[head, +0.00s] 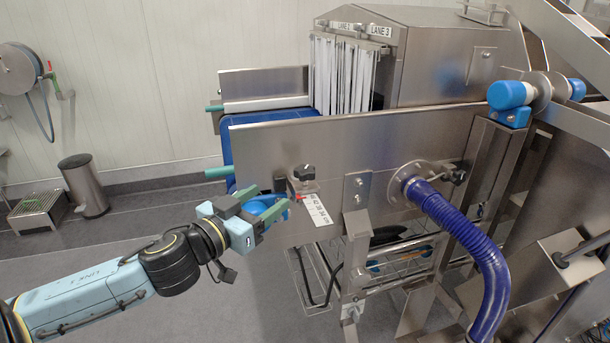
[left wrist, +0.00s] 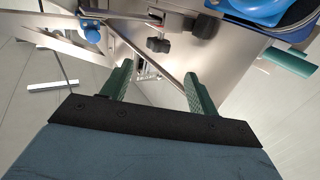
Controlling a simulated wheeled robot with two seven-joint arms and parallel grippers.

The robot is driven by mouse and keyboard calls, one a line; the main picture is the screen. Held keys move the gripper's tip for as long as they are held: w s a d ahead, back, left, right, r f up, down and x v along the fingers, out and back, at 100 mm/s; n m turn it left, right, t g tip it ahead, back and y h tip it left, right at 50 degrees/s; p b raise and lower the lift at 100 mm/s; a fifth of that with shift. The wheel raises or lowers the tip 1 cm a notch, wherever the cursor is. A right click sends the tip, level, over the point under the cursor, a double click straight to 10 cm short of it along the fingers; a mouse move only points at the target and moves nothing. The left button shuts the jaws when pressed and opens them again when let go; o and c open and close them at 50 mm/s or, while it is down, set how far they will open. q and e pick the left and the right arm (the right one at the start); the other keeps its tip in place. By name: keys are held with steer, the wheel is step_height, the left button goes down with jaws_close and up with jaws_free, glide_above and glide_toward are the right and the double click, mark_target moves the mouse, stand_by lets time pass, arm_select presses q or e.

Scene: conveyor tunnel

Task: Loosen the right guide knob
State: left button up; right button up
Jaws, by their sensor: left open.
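A black knob (head: 304,172) sits on a metal bracket on the outer face of the conveyor's near side panel (head: 385,140), above a white scale strip (head: 321,214) with a red pointer. In the left wrist view a black knob (left wrist: 158,45) shows just beyond and between my fingertips. I cannot tell for sure which knob is the right guide knob. My left gripper (head: 266,202) is open, with its green fingers apart and nothing seen between them in the left wrist view (left wrist: 159,70). It is left of and below the knob, apart from it. My right gripper is not in view.
A blue ribbed hose (head: 470,250) leaves a round flange right of the knob. The blue belt (head: 270,130) runs under a strip curtain (head: 343,75). A green-tipped rod (head: 218,172) sticks out left of the panel. Open floor lies at left, with a bin (head: 84,185) by the wall.

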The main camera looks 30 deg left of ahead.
mark_target(299, 176)
arm_select(q)
steer(key=shift+w+d+p, duration=0.2)
steer(key=shift+w, duration=2)
steer(key=shift+w+d+p, duration=0.15)
steer(key=shift+w, duration=2.05)
steer(key=shift+w+d+p, duration=0.2)
steer(key=shift+w, duration=2)
steer(key=shift+r, duration=0.1)
steer(key=c, duration=1)
